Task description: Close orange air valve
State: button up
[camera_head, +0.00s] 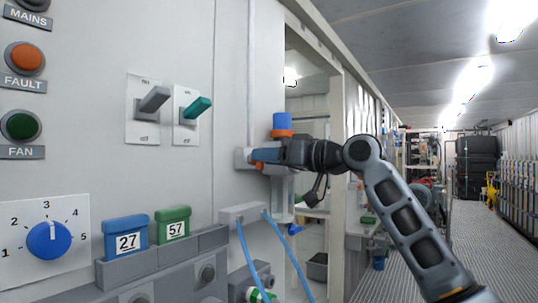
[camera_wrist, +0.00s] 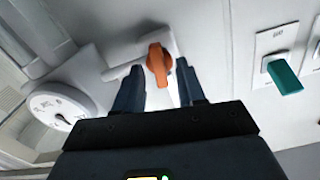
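The orange air valve handle (camera_wrist: 158,62) is on a white fitting against the pale wall in the wrist view. It looks roughly upright in that picture. My gripper (camera_wrist: 160,68) is open, with one dark finger on each side of the handle. Gaps show between the handle and both fingers. In the head view, my gripper (camera_head: 254,155) reaches the wall fitting from the right. Only a small orange part of the valve handle (camera_head: 259,165) shows below the fingers; the rest is hidden.
A round white gauge (camera_wrist: 60,108) is at the left in the wrist view. A teal switch (camera_head: 197,109) and a grey switch (camera_head: 153,100) are on the panel. Blue hoses (camera_head: 284,250) hang below.

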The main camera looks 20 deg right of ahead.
jog(key=shift+w+a, duration=0.1)
jog(key=shift+c, duration=0.4)
jog(key=c, duration=0.6)
jog(key=shift+m+p, duration=0.3)
jog(key=shift+p, duration=0.05)
jog(key=m+p, duration=0.2)
jog(key=m, duration=0.3)
jog(key=m+p, duration=0.3)
jog(key=m, duration=0.2)
jog(key=m+p, duration=0.2)
jog(key=m, duration=0.3)
jog(key=shift+w+d+f+p, duration=0.1)
jog(key=shift+d+f+p, duration=0.15)
jog(key=shift+f+p, duration=0.1)
jog(key=shift+m, duration=0.3)
